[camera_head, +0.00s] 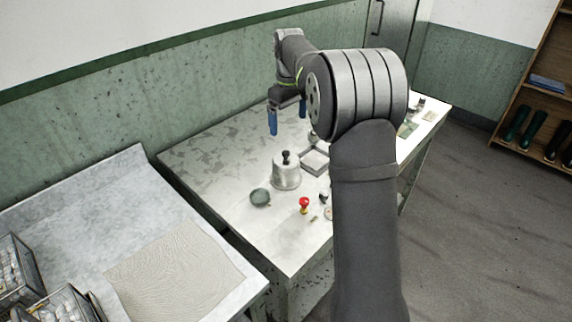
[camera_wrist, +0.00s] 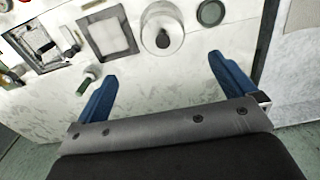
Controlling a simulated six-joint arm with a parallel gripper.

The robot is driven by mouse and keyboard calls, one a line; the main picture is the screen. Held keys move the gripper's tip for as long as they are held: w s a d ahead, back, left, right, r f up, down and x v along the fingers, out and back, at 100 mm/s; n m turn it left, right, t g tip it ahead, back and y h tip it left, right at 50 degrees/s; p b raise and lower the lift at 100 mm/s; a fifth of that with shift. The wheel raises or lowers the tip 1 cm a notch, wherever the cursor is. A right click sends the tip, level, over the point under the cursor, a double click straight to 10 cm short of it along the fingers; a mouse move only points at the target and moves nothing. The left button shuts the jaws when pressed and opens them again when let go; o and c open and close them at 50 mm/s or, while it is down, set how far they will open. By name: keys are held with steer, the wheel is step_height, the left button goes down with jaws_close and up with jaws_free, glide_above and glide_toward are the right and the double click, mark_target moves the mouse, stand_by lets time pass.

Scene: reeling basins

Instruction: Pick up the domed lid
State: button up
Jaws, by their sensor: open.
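The domed lid (camera_head: 286,178) is a pale metal dome with a black knob on top. It stands upright near the middle of the white table in the head view. In the wrist view the lid (camera_wrist: 150,18) is at the top centre, seen from above. My gripper (camera_head: 287,117) has blue fingers and is open and empty above the table, behind the lid in the head view. In the wrist view my gripper (camera_wrist: 161,68) has its fingers spread wide, with the lid beyond the fingertips and apart from them.
A square tray (camera_head: 315,162) sits right beside the lid. A dark round dish (camera_head: 260,197) and a red-knobbed item (camera_head: 304,205) are in front. Small items lie farther right, partly hidden by my arm. The table's left back is clear. A wall runs behind.

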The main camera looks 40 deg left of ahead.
mark_target(286, 151)
steer(key=f, duration=0.8)
steer(key=a+f, duration=0.1)
steer(key=f, duration=0.4)
steer(key=shift+s, duration=0.1)
steer(key=shift+d+f, duration=0.15)
steer(key=shift+f, duration=1.15)
steer(key=shift+d+f, duration=0.15)
steer(key=shift+f, duration=1.15)
steer(key=c, duration=0.9)
